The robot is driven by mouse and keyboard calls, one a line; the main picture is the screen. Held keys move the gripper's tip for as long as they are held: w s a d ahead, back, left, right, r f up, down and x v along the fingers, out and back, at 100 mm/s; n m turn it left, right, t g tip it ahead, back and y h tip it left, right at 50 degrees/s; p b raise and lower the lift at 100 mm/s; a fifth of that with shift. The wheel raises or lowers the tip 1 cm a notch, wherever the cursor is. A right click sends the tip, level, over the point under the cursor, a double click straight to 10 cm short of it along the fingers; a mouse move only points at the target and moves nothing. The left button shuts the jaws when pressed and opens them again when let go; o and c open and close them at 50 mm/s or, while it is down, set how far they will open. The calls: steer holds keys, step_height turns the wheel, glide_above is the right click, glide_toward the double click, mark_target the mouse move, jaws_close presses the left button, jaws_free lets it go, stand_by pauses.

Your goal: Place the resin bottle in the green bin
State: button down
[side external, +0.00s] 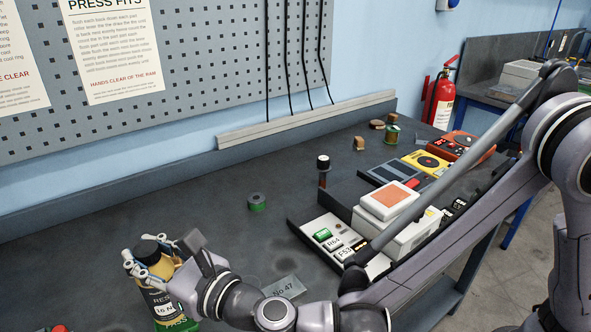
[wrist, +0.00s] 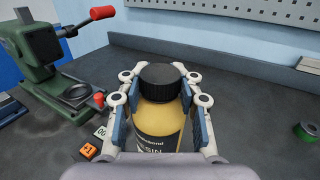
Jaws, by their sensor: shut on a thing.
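The resin bottle (side external: 158,303) has a yellow body, a black cap and a dark label reading "RES". My gripper (side external: 160,262) is shut on the bottle, with a finger on each side just below the cap, as the wrist view also shows (wrist: 161,95). The bottle's base is hidden, so I cannot tell whether it touches the bench.
A green press with a red-knobbed lever (wrist: 48,62) stands left of the bottle. A labelled tray (side external: 335,243) and several devices (side external: 397,215) line the right side. The bench's back left is clear.

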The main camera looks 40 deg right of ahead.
steer(key=shift+f, duration=1.35)
steer(key=c, duration=0.9)
jaws_free()
steer(key=shift+r, duration=0.55)
steer(key=v, duration=1.2)
